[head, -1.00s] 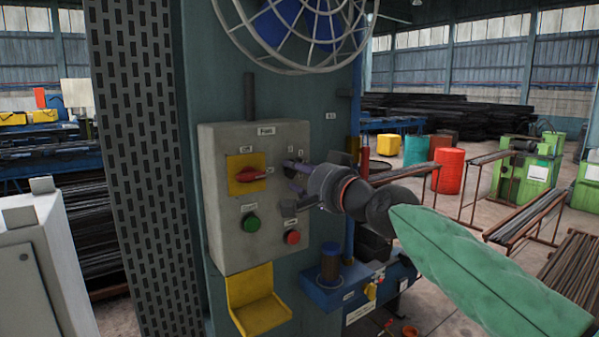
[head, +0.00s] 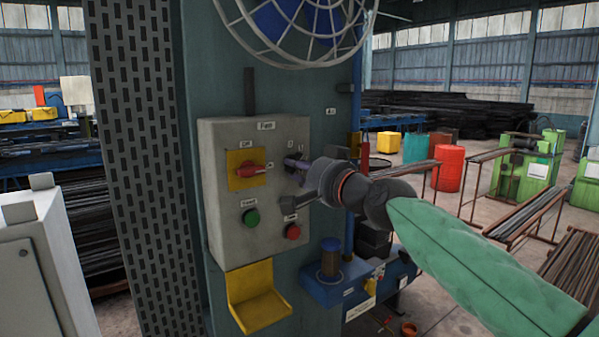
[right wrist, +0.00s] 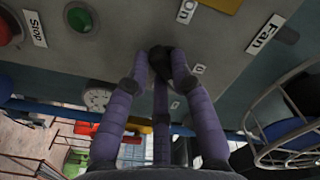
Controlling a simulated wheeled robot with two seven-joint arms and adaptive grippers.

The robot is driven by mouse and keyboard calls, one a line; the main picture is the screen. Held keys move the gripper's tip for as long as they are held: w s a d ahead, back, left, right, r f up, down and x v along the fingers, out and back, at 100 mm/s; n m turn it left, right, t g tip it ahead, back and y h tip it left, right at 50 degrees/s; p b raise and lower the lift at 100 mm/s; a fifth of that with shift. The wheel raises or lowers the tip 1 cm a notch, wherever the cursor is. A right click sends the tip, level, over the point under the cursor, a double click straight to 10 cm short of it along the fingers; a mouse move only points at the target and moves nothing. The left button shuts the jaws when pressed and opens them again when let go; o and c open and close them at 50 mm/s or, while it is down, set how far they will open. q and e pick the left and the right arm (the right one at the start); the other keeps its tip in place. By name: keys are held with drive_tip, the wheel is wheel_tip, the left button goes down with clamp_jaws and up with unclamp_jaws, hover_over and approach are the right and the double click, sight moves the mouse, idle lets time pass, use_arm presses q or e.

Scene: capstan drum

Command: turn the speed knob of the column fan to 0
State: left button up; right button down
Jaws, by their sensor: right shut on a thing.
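The column fan's grey control box (head: 222,238) is on the blue-green column, with a Fan label at its top. My right gripper (head: 296,178) reaches its right side and hides most of the speed knob. In the right wrist view my gripper (right wrist: 160,78) is shut on the dark speed knob (right wrist: 160,58), with its purple fingers around it. Small white scale labels (right wrist: 198,69) show beside the knob; I cannot read for sure which one it points at. My left gripper is not in view.
A red switch (head: 250,170) on a yellow plate, a green button (head: 251,217) and a red button (head: 293,231) are on the box. The caged fan (head: 300,40) is above. A yellow tray (head: 257,300) is below.

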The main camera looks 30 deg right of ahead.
drive_tip(key=n+b, duration=0.4)
drive_tip(key=shift+d+f+n, duration=0.1)
drive_tip(key=shift+f+n, duration=0.05)
drive_tip(key=shift+n, duration=0.25)
drive_tip(key=shift+d+r+n+b, duration=0.1)
drive_tip(key=shift+r+n+b, duration=0.1)
drive_tip(key=shift+n+b, duration=1.35)
drive_tip(key=shift+n, duration=0.35)
drive_tip(key=c, duration=1.1)
unclamp_jaws()
drive_tip(key=shift+w, duration=0.1)
drive_tip(key=shift+o, duration=0.2)
drive_tip(key=s+d, duration=0.1)
drive_tip(key=s, duration=1.1)
